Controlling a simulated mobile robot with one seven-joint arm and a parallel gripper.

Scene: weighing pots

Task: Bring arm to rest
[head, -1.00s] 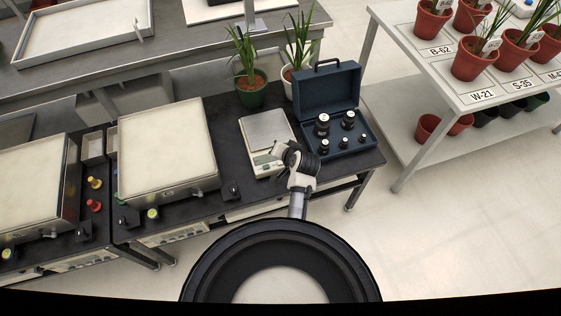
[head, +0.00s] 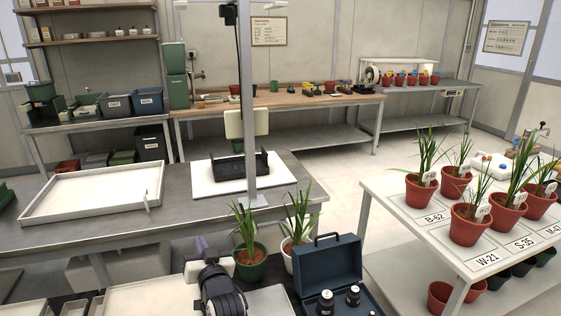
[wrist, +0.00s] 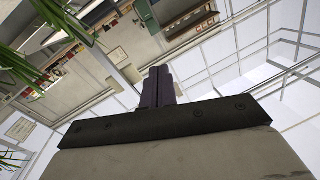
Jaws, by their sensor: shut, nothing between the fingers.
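My gripper (head: 202,244) stands raised in front of the near bench, at the bottom middle of the head view, with dark purplish fingers pointing up. In the wrist view the two fingers (wrist: 158,85) are together and empty. My dark wrist and arm link cover part of the bench behind them. The wrist camera looks up toward the wall and the glazed ceiling, with plant leaves at its left side.
A potted plant in a green pot (head: 250,263) and one in a white pot (head: 290,255) stand close behind my arm. An open blue weight case (head: 328,265) is to the right. Red pots (head: 470,224) stand on the right table (head: 390,200).

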